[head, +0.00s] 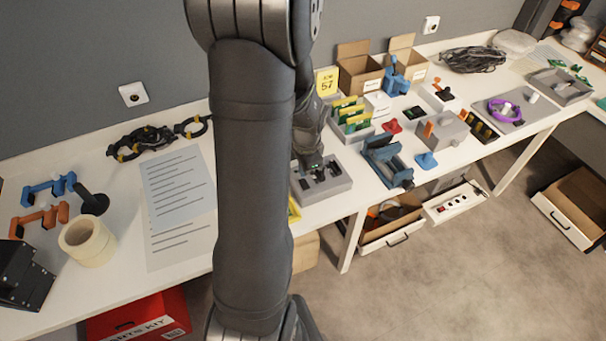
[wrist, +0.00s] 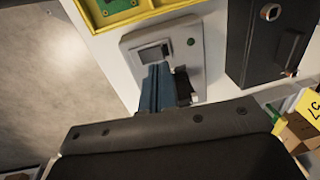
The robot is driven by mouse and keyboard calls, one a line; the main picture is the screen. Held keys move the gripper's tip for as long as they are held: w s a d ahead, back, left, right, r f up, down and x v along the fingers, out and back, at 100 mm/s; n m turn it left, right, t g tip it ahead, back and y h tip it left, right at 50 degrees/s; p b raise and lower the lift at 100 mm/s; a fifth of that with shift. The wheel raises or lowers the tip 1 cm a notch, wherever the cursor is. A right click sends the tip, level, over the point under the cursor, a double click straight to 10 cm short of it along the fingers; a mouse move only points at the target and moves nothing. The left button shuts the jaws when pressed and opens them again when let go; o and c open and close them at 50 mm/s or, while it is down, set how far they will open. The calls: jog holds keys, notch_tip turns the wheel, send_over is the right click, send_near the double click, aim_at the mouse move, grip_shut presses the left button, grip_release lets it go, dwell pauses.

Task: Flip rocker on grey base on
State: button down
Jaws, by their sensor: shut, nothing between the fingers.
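A pale grey base (wrist: 131,42) lies on the white table in the wrist view. It carries a framed dark window (wrist: 153,53), a small green indicator (wrist: 191,42) and a black raised part (wrist: 183,84) that looks like the rocker. Its tilt is hard to tell, as my gripper partly covers this area. My gripper (wrist: 157,68) is shut and empty, its blue fingers over the base, just left of the black part. Contact cannot be told. In the head view my gripper (head: 311,165) is low over a grey block (head: 338,185), largely behind my arm.
A yellow-edged tray (wrist: 130,14) and a dark box (wrist: 268,40) flank the base in the wrist view. In the head view, a blue vise-like fixture (head: 384,158) and a holder with green-yellow cards (head: 352,116) stand close by. Paper sheets (head: 178,195) lie left.

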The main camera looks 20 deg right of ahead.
aim_at(303, 182)
jog(key=shift+w+f, duration=0.15)
jog(key=shift+f, duration=0.75)
jog(key=shift+w+f, duration=0.1)
jog(key=shift+f, duration=0.8)
jog(key=shift+f, duration=0.2)
jog(key=shift+s+r, duration=0.2)
jog(key=shift+s, duration=0.55)
notch_tip(303, 182, up, 14)
jog(key=s, duration=0.1)
jog(key=shift+s, duration=0.35)
